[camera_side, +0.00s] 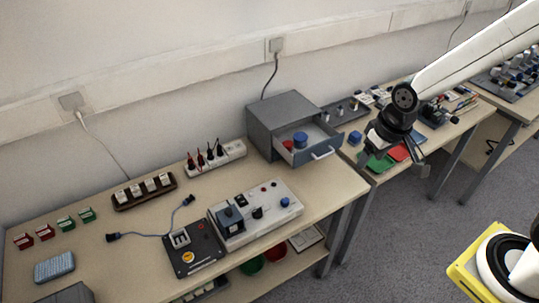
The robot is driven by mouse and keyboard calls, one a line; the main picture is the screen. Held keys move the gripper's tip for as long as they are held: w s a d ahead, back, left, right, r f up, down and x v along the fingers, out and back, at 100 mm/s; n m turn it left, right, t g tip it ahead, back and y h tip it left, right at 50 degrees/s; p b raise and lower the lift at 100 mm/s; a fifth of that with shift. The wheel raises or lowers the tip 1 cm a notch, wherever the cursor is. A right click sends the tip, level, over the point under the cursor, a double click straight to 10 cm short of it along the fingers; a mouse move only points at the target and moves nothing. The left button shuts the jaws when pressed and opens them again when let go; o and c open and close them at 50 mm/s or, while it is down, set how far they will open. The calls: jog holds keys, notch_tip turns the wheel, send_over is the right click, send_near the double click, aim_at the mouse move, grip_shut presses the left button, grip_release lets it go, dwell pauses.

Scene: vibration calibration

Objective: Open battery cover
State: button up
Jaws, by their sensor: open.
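My gripper (396,166) is at the right, over the gap by the drawer unit and the second bench. Its jaws are apart with nothing visible between them. I cannot pick out a battery cover with certainty in this view. A white instrument (268,212) with a dark block (230,216), a blue knob and small red controls sits on the near bench, well to the left of my gripper. A dark plate (193,262) with a yellow round part and a small pale block lies against its left side.
A grey cabinet (283,113) has its drawer (317,152) pulled out, with a blue cylinder (300,140) inside. Red and green trays lie beneath my gripper.

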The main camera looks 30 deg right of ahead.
jog(key=w+a, duration=0.7)
jog(key=w, duration=0.1)
jog(key=m+g, duration=0.2)
jog(key=m, duration=0.1)
send_over(228, 211)
notch_tip(228, 211, down, 9)
jog(key=shift+r, duration=0.1)
jog(key=shift+f, duration=3.9)
grip_shut()
